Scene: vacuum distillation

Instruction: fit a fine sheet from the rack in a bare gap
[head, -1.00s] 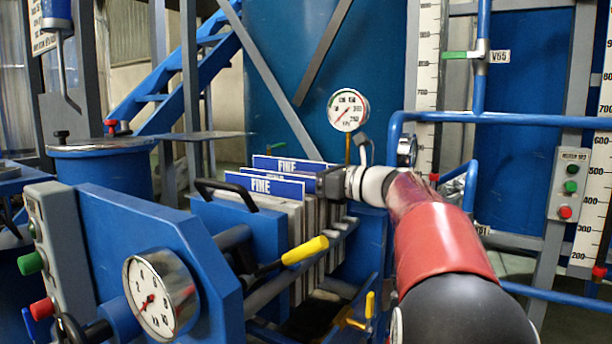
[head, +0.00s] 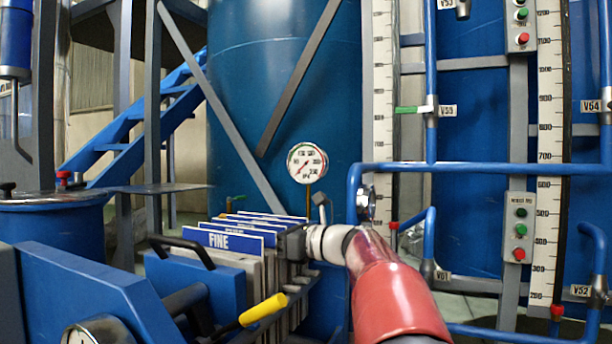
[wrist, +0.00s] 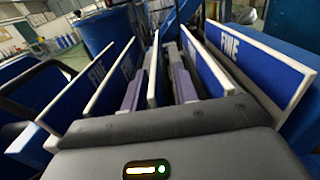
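Several fine sheets stand in a row in the blue press frame; the nearest one (head: 222,240) has a blue face marked FINE. In the wrist view, FINE sheets stand at left (wrist: 118,82) and right (wrist: 250,62). My gripper (wrist: 158,88) reaches in from the right side of the row, and its body shows in the head view (head: 293,243). Its two purple-grey fingers stand apart with one thin white-edged sheet (wrist: 153,72) between them. A gap shows between that sheet and the right finger. I cannot tell which slots are bare; the lower sheet edges are hidden.
A black handle (head: 182,250) and a yellow-gripped lever (head: 263,310) stick out beside the row. A dial gauge (head: 307,163) rises behind it. Blue pipework (head: 480,169) stands to the right, and a large blue tank (head: 270,90) behind.

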